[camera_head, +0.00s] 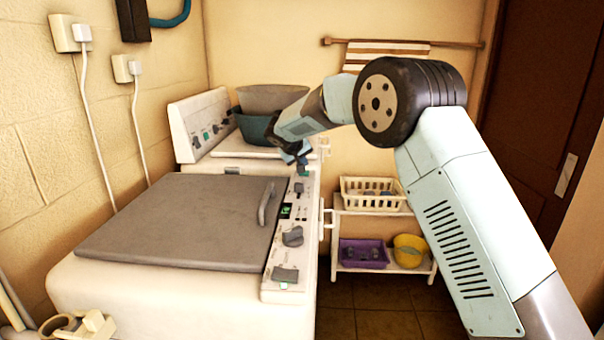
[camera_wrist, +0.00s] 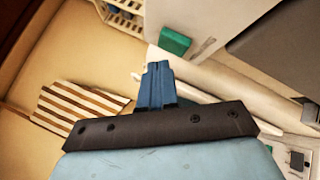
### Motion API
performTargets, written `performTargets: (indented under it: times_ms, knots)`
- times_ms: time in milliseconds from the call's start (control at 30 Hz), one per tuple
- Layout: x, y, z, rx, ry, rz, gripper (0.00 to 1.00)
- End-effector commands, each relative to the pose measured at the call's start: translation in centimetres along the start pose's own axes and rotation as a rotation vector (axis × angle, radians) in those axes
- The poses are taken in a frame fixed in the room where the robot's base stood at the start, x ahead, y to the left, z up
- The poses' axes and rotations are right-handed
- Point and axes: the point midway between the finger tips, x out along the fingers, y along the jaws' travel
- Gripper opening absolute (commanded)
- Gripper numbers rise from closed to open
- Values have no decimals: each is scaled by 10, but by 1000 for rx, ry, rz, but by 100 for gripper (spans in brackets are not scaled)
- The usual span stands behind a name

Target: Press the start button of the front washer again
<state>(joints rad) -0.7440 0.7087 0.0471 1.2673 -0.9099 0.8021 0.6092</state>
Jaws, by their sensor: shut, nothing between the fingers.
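The front washer (camera_head: 170,290) is cream with a closed grey lid (camera_head: 180,215). Its control panel (camera_head: 270,263) runs along the right side, with grey knobs and a small lit green display (camera_head: 286,211). A green button (camera_head: 303,172) sits at the panel's far end; it also shows in the wrist view (camera_wrist: 175,40). My gripper (camera_head: 301,160) is shut and empty, just above and beside this button in the head view. In the wrist view my blue fingers (camera_wrist: 157,70) point towards the button and look apart from it. I cannot tell the exact gap.
A white rack (camera_head: 385,224) with baskets stands to the right. A striped towel (camera_head: 385,50) hangs on a rail. Floor (camera_head: 385,295) is open below my arm.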

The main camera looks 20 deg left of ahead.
Motion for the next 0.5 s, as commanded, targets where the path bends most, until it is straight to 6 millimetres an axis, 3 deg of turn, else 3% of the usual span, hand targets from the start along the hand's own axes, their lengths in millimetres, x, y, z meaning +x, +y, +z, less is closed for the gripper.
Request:
performTargets:
  times_ms: [500]
  knots:
    - [-10, 7, -8, 1, 1, -1, 0]
